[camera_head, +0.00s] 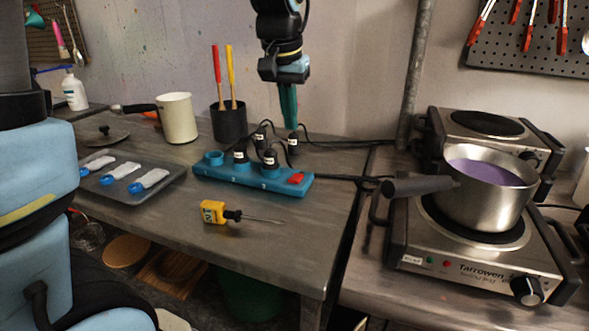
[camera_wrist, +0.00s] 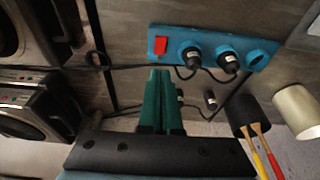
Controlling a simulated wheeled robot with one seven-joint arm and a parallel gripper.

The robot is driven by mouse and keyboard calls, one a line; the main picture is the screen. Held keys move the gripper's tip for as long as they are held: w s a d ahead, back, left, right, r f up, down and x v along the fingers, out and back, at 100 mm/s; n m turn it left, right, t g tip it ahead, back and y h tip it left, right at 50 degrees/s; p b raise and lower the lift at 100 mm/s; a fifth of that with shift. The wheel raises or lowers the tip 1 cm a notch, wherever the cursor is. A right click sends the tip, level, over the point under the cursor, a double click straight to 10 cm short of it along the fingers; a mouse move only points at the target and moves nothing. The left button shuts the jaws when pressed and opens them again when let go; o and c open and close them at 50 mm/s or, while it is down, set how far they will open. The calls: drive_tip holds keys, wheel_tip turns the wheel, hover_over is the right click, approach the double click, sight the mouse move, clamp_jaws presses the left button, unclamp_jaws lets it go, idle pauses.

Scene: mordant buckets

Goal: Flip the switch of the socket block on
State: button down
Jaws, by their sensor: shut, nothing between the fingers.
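The blue socket block (camera_head: 254,177) lies on the metal table with several black plugs in or by it. Its red switch (camera_head: 296,178) is at the right end; whether it is on or off I cannot tell. In the wrist view the socket block (camera_wrist: 208,45) runs along the top, with the red switch (camera_wrist: 160,45) at its left end. My gripper (camera_head: 290,125) has green fingers, shut and empty, pointing down above and behind the block, apart from the switch. In the wrist view the gripper (camera_wrist: 161,75) shows below the switch.
A grey tray (camera_head: 131,187) with white packets is at left. A black cup (camera_head: 229,122) holding red and yellow sticks stands behind. A pot (camera_head: 487,196) sits on a hotplate at right. Cables trail behind the block.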

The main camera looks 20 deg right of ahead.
drive_tip(key=p, duration=0.2)
approach(294, 180)
drive_tip(key=x, duration=0.5)
drive_tip(key=shift+w+d+f, duration=0.15)
drive_tip(key=shift+w+d, duration=0.1)
drive_tip(key=shift+w, duration=0.1)
drive_tip(key=shift+f, duration=0.65)
drive_tip(key=shift+s+a+f+b, duration=0.1)
drive_tip(key=shift+a+f+b, duration=0.05)
drive_tip(key=shift+f+b, duration=0.25)
drive_tip(key=shift+r, duration=0.15)
drive_tip(key=shift+w+d+r+p, duration=0.3)
drive_tip(key=shift+w+d+p, duration=0.2)
drive_tip(key=shift+p, duration=0.1)
drive_tip(key=shift+r, duration=0.1)
